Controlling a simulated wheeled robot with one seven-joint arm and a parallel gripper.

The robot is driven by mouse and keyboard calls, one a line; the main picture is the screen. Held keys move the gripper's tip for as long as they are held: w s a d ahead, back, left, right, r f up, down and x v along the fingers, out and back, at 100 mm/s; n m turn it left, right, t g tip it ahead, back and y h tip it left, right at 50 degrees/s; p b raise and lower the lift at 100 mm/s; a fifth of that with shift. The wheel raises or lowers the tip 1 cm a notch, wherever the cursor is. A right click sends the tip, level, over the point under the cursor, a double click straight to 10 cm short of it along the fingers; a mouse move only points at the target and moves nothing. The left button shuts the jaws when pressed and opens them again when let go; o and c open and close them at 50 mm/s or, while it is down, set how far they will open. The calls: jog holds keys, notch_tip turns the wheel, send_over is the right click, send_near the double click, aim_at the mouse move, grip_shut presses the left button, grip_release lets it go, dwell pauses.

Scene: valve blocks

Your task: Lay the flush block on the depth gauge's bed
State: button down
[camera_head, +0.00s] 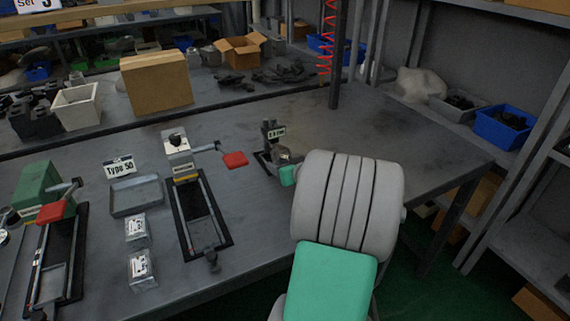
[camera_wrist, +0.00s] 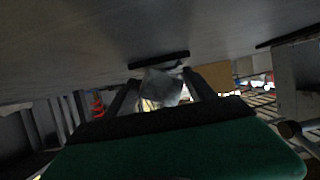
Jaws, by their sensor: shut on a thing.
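My gripper (camera_wrist: 160,95) is shut on the flush block (camera_wrist: 162,86), a grey metal piece held tilted between the two dark fingers in the wrist view. I cannot tell whether the block touches the bed.
A clamp fixture with a red handle (camera_head: 235,160) stands left of the gauge. Further left are an empty grey tray (camera_head: 136,196), two small packaged parts (camera_head: 140,250) and a green-topped fixture (camera_head: 38,187). A post with a red coiled hose (camera_head: 327,40) rises behind. The bench right of the gauge is clear.

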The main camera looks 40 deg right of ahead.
jog(key=shift+w+a+r, duration=0.2)
jog(key=shift+a+r, duration=0.05)
jog(key=c, duration=0.6)
grip_release()
jog(key=shift+a, duration=0.1)
jog(key=o, duration=0.3)
jog(key=shift+o, duration=0.3)
jog(key=shift+s, duration=0.1)
jog(key=shift+f, duration=0.15)
jog(key=v, duration=0.7)
jog(key=shift+s, duration=0.35)
jog(key=shift+a, duration=0.1)
